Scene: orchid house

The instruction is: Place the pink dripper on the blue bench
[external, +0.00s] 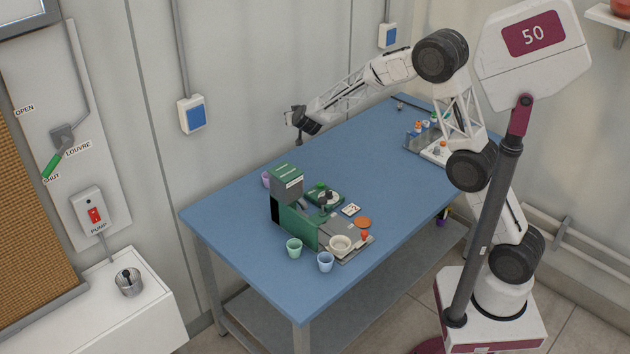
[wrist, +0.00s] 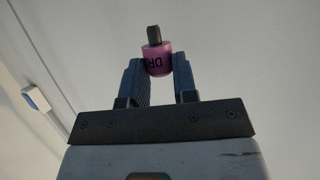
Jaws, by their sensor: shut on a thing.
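The pink dripper (wrist: 156,58), with dark lettering and a dark top, is clasped between the two fingers of my gripper (wrist: 157,74) in the wrist view. In the external view my gripper (external: 298,128) hangs in the air near the back wall, above the far left part of the blue bench (external: 235,222). The dripper cannot be made out clearly in the external view. The wrist view shows only the pale wall behind it, not the bench top.
A green-and-grey machine (external: 290,221) stands on the bench, with a green cup (external: 294,249) and blue cup (external: 325,262) in front and a purple cup (external: 266,179) behind. A bottle rack (external: 412,142) is at the right.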

